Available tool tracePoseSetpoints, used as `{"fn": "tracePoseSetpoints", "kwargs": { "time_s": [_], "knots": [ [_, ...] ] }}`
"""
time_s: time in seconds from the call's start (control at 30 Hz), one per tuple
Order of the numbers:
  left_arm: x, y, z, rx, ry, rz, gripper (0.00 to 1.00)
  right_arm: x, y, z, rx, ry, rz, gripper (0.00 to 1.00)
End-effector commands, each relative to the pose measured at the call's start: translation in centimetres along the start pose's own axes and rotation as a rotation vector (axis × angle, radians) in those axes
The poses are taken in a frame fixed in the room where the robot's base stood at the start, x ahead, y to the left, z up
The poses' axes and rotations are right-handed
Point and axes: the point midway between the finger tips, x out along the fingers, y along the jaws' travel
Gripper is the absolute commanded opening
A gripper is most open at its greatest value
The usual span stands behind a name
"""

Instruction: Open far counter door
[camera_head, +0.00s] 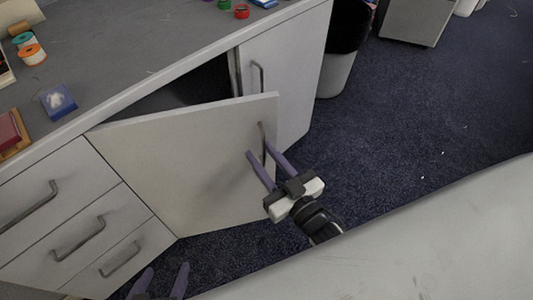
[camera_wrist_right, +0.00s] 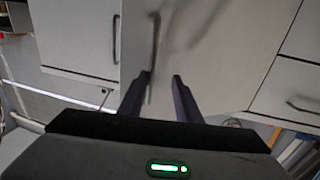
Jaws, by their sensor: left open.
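The counter has two white doors side by side. The far door (camera_head: 297,70) looks closed, with a vertical bar handle (camera_head: 257,75). The nearer door (camera_head: 175,160) stands swung out, with a dark opening behind it. Its bar handle (camera_head: 263,142) also shows in the right wrist view (camera_wrist_right: 153,50). My right gripper (camera_head: 259,153) is at this handle with its fingers apart, one on either side; in the wrist view the handle's end lies close to the left finger (camera_wrist_right: 134,95). Contact cannot be told. My left gripper (camera_head: 161,281) is open and empty at the bottom edge.
Several drawers (camera_head: 85,235) with bar handles are left of the open door. The grey countertop (camera_head: 130,60) holds tape rolls (camera_head: 32,50), a blue box (camera_head: 58,101) and small items. A bin (camera_head: 338,70) stands beyond the far door. Dark carpet (camera_head: 420,120) is clear at right.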

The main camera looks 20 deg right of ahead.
Motion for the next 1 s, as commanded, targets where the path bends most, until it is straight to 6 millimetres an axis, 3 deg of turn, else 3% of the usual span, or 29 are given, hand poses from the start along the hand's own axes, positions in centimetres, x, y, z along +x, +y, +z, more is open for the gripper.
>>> {"fn": "tracePoseSetpoints", "kwargs": {
  "time_s": [0.43,0.8,1.0],
  "knots": [
    [-0.2,0.0,-0.2,0.001,0.003,0.0,0.61,-0.8,-0.1,-0.1,0.002,-0.001,-0.003,0.26],
    [-0.6,0.0,-0.3,0.009,-0.008,-0.001,0.61,-7.6,-0.1,0.0,0.001,-0.004,-0.003,0.26],
    [-0.6,0.0,-0.2,0.012,-0.013,-0.002,0.61,-9.9,0.0,0.0,0.002,-0.002,-0.002,0.26]
  ]
}}
